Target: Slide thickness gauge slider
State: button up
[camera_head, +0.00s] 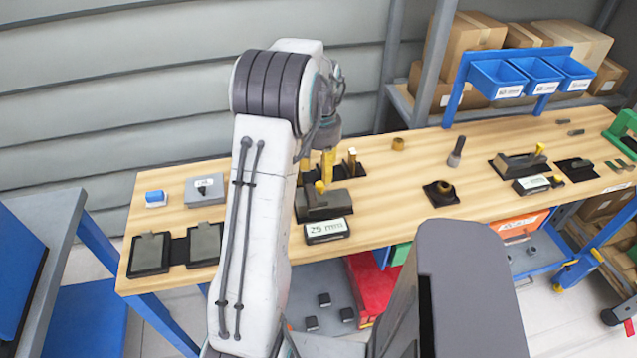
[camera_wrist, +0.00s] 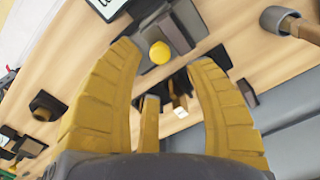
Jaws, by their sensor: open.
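The thickness gauge (camera_head: 338,201) is a dark block on the wooden table, just behind a label plate (camera_head: 326,230) that seems to read 25 mm. A yellow knob (camera_head: 320,187), likely its slider, stands on it. My gripper (camera_head: 322,165) is just above and behind the knob, partly hidden by my arm. In the wrist view, the open yellow fingers (camera_wrist: 165,57) appear on both sides of the round knob (camera_wrist: 160,53). Nothing is held, and whether a finger touches the knob cannot be told. The gauge's dark body (camera_wrist: 176,35) also shows there.
A similar dark device (camera_head: 515,165) with a yellow knob stands farther right. Brass pieces on a dark base (camera_head: 352,165) stand just behind the gauge. Dark plates (camera_head: 150,252) lie at the left end. Table (camera_head: 385,210) right of the gauge is clear.

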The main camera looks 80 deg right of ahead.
aim_at(321, 184)
jog(key=shift+f+p, duration=0.35)
jog(key=shift+f, duration=2.5)
jog(key=shift+o, duration=0.3)
grip_shut()
